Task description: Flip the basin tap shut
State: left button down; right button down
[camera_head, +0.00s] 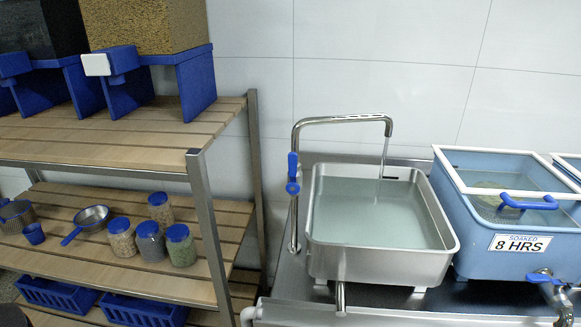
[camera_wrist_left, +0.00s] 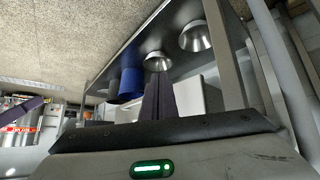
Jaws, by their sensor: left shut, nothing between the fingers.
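The basin tap (camera_head: 345,119) is a bent chrome pipe rising at the left of the steel basin (camera_head: 385,262). Its spout reaches over the basin, and a thin stream of water (camera_head: 383,160) falls from it. The blue tap lever (camera_head: 293,172) stands upright on the riser. The basin holds water well up its walls. My left gripper (camera_wrist_left: 158,98) shows only in the left wrist view, with its dark fingers together and nothing between them. The tap is not recognisable in that view. My right gripper is in neither view.
A slatted shelf rack (camera_head: 205,190) stands left of the tap, holding jars (camera_head: 180,245), a small pan (camera_head: 92,216) and blue baskets (camera_head: 145,310). A blue soaking tub (camera_head: 490,225) stands close right of the basin. Steel cones (camera_wrist_left: 196,37) and a blue cylinder (camera_wrist_left: 130,83) show in the wrist view.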

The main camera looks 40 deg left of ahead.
pick_arm(q)
jog(key=w+a+r+m+g+y, duration=0.15)
jog(key=a+r, duration=0.25)
jog(key=r, duration=0.4)
jog(key=w+a+r+m+g+y, duration=0.1)
jog(key=a+r+y, duration=0.1)
jog(key=a+r, duration=0.4)
jog(key=w+a+r+m+t+y, duration=0.1)
jog(key=w+r+m+t, duration=0.4)
jog(key=r, duration=0.8)
jog(key=w+a+r+m+t+y, duration=0.1)
jog(key=w+a+r+m+t, duration=0.1)
jog(key=w+r+m+t, duration=0.4)
jog(key=w+r, duration=0.4)
jog(key=r, duration=0.4)
jog(key=shift+a+m+y+b, duration=0.35)
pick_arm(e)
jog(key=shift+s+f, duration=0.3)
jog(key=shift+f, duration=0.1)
pick_arm(q)
jog(key=shift+r+t, duration=0.1)
jog(key=shift+t, duration=0.15)
